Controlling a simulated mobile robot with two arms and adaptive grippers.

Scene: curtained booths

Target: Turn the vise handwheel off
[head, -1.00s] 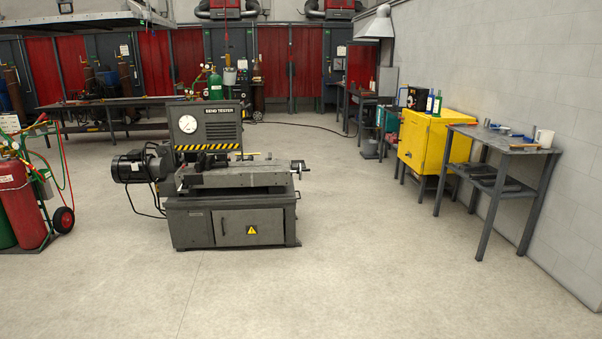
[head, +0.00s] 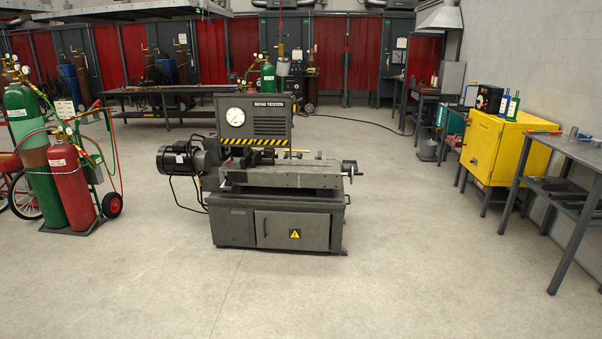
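A grey bend tester machine (head: 277,180) stands on the floor in the middle of the head view. It has a round gauge, a black and yellow striped bar and a motor (head: 176,159) on its left side. A small dark handwheel or crank (head: 350,168) sticks out at the right end of its bed; it may be the vise handwheel, but it is too small to tell its setting. Neither of my grippers is in view.
A cart with green and red gas cylinders (head: 71,186) stands at left. A yellow cabinet (head: 494,147) and a grey work table (head: 583,151) line the right wall. A long table (head: 185,90) and red curtains (head: 361,50) are behind. The floor in front is clear.

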